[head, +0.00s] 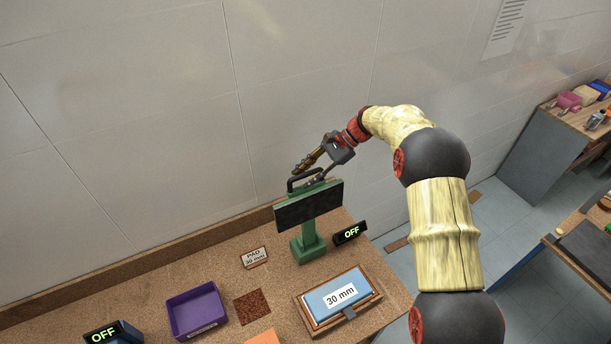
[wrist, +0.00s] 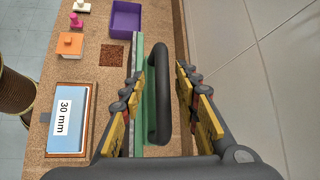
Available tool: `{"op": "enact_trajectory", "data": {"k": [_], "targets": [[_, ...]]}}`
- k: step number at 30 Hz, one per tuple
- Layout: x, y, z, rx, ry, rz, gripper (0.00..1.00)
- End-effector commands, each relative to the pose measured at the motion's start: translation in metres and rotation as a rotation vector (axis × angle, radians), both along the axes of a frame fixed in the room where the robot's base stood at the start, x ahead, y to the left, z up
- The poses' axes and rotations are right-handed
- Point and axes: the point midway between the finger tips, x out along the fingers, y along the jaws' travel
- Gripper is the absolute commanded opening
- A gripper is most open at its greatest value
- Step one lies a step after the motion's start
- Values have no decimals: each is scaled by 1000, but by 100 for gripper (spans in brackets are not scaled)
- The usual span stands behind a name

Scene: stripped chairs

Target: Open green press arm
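The green press (head: 309,243) stands on the brown bench by the wall. Its arm is a green plate with a dark face (head: 308,206), standing tilted up on top of the post. A black bar handle (head: 291,184) is on the plate's wall side. In the wrist view the handle (wrist: 158,95) lies between the fingers of my gripper (wrist: 160,82), with gaps on both sides. My gripper (head: 309,168) is open at the handle in the head view. The green plate's edge (wrist: 138,80) shows beside the left finger, which hides part of it.
A blue pad marked 30 mm (head: 328,296) lies in a wooden frame in front of the press. A purple bin (head: 197,311), a brown square patch (head: 252,306) and an OFF display (head: 350,233) are nearby. The wall (head: 150,130) is close behind.

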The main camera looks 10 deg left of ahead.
Motion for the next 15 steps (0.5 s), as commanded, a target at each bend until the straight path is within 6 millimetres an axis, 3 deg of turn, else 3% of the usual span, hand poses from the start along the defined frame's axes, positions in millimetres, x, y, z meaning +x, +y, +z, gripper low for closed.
{"op": "enact_trajectory", "data": {"k": [5, 15], "targets": [[5, -12, 13, 1, -3, -2, 31], [23, -58, 59, 0, -3, -2, 31]]}}
